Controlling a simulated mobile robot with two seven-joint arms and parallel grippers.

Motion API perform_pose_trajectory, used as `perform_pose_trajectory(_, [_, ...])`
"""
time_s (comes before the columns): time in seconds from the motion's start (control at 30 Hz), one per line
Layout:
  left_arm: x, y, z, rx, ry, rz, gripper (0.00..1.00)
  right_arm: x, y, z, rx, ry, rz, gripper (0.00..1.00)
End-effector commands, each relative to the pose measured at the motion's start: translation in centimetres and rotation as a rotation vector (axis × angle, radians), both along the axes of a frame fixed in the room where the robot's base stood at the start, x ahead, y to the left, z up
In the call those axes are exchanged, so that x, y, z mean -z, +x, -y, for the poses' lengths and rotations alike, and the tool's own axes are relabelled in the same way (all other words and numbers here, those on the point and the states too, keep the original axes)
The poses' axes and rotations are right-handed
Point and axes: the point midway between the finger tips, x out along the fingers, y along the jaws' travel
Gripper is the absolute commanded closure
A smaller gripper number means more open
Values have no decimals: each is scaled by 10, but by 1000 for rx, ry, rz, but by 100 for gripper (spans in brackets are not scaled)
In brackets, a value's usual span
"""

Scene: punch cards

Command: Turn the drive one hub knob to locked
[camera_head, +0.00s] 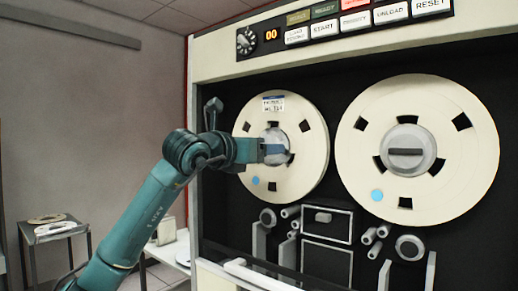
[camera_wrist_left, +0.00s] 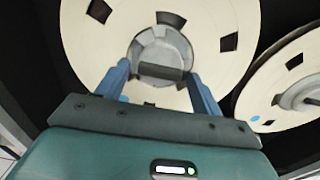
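The left cream tape reel (camera_head: 305,165) with a paper label is mounted on the black drive face. Its grey hub (camera_head: 277,133) is partly hidden by my left gripper (camera_head: 276,153). In the left wrist view, the hub (camera_wrist_left: 158,48) carries a dark bar-shaped knob (camera_wrist_left: 160,71), lying nearly level in that picture. My left gripper (camera_wrist_left: 159,76) is open, its blue fingers spread on either side of the knob with visible gaps. I cannot tell whether the fingertips reach the knob's depth. My right gripper is not in view.
A second reel (camera_head: 462,165) with a level hub bar (camera_head: 405,152) is mounted at right. A button panel (camera_head: 365,22) with a dial and "00" display is above. Rollers and guides (camera_head: 410,247) protrude below. A small side table (camera_head: 52,232) holding reels stands at far left.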

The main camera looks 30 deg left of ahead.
Motion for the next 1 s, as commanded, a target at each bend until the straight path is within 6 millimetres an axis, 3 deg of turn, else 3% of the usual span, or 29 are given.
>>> perform_pose_trajectory(0.37, [0, -6, -1, -1, -1, 4, 29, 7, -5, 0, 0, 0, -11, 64])
perform_pose_trajectory(0.47, [1, -19, -2, -1, 1, 5, 29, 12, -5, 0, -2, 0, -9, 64])
perform_pose_trajectory(0.8, [2, -94, -8, -3, 2, 6, 29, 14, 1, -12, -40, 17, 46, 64])
perform_pose_trajectory(1.0, [0, -123, -10, -2, 1, 3, 29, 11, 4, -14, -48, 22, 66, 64])
